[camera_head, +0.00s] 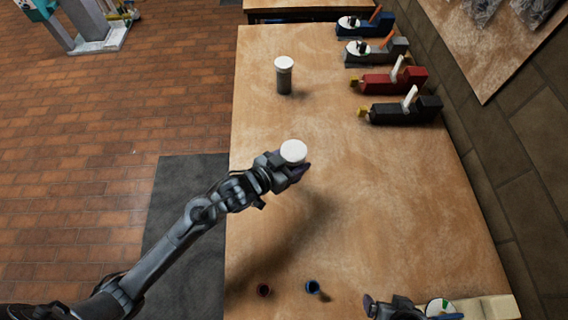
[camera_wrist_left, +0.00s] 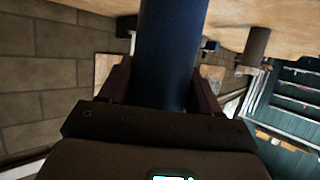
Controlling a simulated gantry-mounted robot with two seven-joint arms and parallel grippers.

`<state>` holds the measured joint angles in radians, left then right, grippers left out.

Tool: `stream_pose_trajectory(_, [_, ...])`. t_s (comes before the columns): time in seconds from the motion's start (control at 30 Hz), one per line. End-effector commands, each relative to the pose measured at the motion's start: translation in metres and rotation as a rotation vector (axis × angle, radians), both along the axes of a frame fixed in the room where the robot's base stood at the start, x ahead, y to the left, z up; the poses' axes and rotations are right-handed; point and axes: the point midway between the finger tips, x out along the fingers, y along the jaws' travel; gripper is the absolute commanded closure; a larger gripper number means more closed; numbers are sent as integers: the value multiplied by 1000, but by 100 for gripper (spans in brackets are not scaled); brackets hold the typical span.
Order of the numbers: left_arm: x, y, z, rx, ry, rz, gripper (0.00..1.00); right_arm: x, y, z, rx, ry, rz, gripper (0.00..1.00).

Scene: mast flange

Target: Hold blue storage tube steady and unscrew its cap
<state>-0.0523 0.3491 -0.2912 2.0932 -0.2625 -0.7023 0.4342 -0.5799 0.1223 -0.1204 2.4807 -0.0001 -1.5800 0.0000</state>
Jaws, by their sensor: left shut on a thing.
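The blue storage tube (camera_wrist_left: 172,50) is between the fingers of my left gripper (camera_wrist_left: 160,85), which is shut on it. In the head view my left gripper (camera_head: 285,168) is over the middle of the table, and the tube's white cap (camera_head: 293,151) shows from above. The cap is on the tube; the body below it is mostly hidden by the gripper. In the wrist view the cap end is hidden. A dark jointed part (camera_head: 395,308) at the bottom edge looks like my right gripper, but it is cut off and its fingers are unclear.
A grey tube with a white cap (camera_head: 284,80) stands farther back on the wooden table (camera_head: 350,200). Several tools, including a red one (camera_head: 392,82) and a black one (camera_head: 405,110), line the right side.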

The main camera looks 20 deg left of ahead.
Motion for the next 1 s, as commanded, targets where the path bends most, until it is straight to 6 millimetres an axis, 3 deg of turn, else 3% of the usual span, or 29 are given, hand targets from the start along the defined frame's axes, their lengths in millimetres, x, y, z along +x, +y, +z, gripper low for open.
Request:
stream_pose_trajectory(0.1, [6,17,-11,2,-1,1,100,0,0,-3,-1,0,1,6])
stream_pose_trajectory(0.3, [10,29,-18,-2,-1,0,100,0,0,-4,-1,0,1,6])
stream_pose_trajectory(0.47, [10,30,-26,-3,0,0,100,0,0,-7,-1,0,1,6])
stream_pose_trajectory(0.73, [10,30,-58,-2,1,1,100,0,0,-17,2,0,-2,6])
stream_pose_trajectory(1.0, [11,30,-58,-2,-1,-1,100,0,1,-17,4,1,-4,6])
